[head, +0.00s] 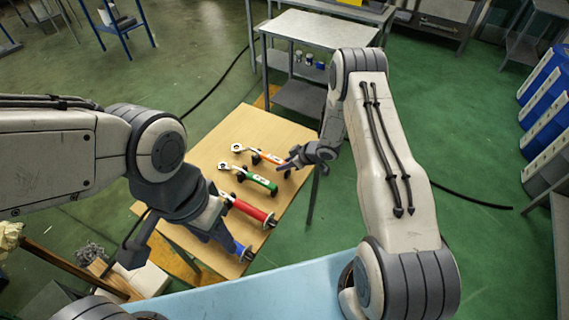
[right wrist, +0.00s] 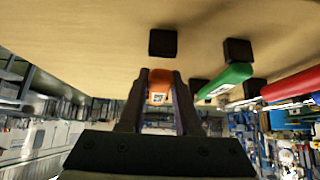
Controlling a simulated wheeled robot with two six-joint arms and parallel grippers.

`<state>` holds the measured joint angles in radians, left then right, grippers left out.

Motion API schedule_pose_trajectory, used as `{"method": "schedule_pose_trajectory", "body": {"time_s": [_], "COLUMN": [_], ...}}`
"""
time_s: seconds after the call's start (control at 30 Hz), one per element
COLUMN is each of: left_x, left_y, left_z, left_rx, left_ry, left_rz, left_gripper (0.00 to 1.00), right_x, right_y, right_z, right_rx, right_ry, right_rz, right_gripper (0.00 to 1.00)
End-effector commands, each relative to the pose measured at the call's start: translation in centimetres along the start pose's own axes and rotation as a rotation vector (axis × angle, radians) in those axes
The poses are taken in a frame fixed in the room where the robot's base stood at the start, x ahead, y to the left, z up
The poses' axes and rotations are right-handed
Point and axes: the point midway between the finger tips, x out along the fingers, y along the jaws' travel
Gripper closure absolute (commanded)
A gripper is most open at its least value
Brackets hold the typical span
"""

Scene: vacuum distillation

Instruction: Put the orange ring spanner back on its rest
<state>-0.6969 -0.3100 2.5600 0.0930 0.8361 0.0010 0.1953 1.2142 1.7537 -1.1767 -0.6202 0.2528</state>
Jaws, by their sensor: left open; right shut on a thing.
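The orange ring spanner (head: 268,157) is over the far part of the wooden table, its pale ring head pointing left. My right gripper (head: 292,161) is shut on its handle near the right end. In the right wrist view the orange handle (right wrist: 160,84) shows between the two fingers. Black rest blocks (head: 287,173) show close to the orange spanner. One black block (right wrist: 163,43) is in line with the handle in the right wrist view. I cannot tell whether the spanner touches its rest. My left gripper (head: 175,236) is open over the table's near left side, apart from the orange spanner.
The green spanner (head: 261,181) lies beside the orange one, on black blocks. The red spanner (head: 253,211) and blue spanner (head: 238,247) are nearer, partly hidden by my left arm. The wooden table (head: 208,150) is bare at its far left. A grey metal table (head: 318,30) stands behind.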

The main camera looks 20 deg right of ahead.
Motion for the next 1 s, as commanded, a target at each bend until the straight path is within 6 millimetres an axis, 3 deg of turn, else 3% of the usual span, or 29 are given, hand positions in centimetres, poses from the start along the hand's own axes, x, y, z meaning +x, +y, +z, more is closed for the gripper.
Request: {"method": "schedule_pose_trajectory", "body": {"time_s": [0.87,0.9,0.97,1.0], "left_x": [1.4,1.4,1.4,1.4], "left_y": [-0.1,-0.1,-0.1,-0.1], "left_z": [0.1,0.1,0.1,0.1], "left_rx": [0.0,0.0,0.0,0.0], "left_ry": [0.0,0.0,0.0,0.0], "left_rz": [0.0,0.0,0.0,0.0], "left_gripper": [0.5,0.5,0.5,0.5], "right_x": [1.4,1.4,1.4,1.4], "right_y": [0.0,0.0,0.0,0.0], "right_z": [1.2,1.2,1.2,1.2], "right_rx": [0.0,0.0,0.0,0.0], "right_ry": [0.0,-0.001,-0.001,-0.001], "right_rz": [0.0,0.0,0.0,0.0], "right_gripper": [1.0,0.53,0.33,0.33]}}
